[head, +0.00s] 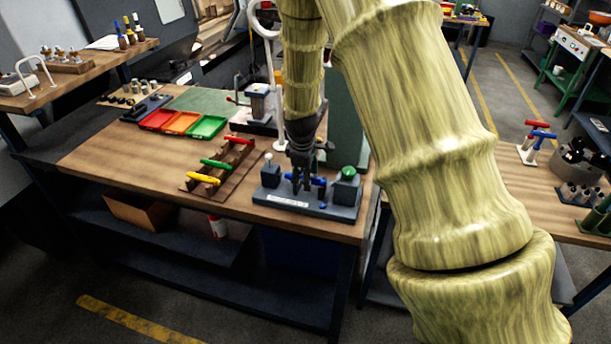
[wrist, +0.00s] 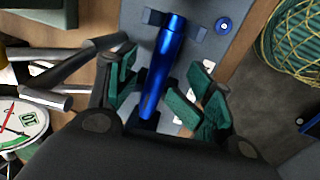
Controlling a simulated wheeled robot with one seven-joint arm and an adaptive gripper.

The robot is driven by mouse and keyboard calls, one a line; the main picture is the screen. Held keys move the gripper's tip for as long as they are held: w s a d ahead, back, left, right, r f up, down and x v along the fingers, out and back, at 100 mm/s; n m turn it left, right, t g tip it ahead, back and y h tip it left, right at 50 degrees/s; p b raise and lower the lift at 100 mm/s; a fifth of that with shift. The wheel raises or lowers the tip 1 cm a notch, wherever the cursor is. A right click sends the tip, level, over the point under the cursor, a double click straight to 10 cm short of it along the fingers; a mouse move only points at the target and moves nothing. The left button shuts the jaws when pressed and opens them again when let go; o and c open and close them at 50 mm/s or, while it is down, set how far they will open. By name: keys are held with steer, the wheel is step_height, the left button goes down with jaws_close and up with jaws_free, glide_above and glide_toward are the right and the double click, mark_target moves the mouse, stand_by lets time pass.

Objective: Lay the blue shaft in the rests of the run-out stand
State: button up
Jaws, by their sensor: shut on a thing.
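The blue shaft (wrist: 165,65) runs lengthwise between the green finger pads of my gripper (wrist: 163,90) in the wrist view, and my gripper is shut on it. Its far end lies at a dark forked rest (wrist: 190,24) of the run-out stand; whether it bears on the rest is hard to tell. In the head view my gripper (head: 304,178) points down over the grey run-out stand (head: 290,201), and the blue shaft (head: 319,181) shows at the fingertips, roughly level above the base.
A wooden rack (head: 217,170) with red, green and yellow shafts lies left of the stand. Red, orange and green trays (head: 180,122) lie behind it. A dial gauge (wrist: 22,120) is close at the left in the wrist view. A green dome (head: 348,172) is at the stand's right end.

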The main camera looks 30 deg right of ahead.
stand_by(0.3)
steer(key=shift+r, duration=0.45)
step_height(320, 180, up, 7)
steer(key=a, duration=0.1)
steer(key=shift+s, duration=0.45)
steer(key=shift+f, duration=0.1)
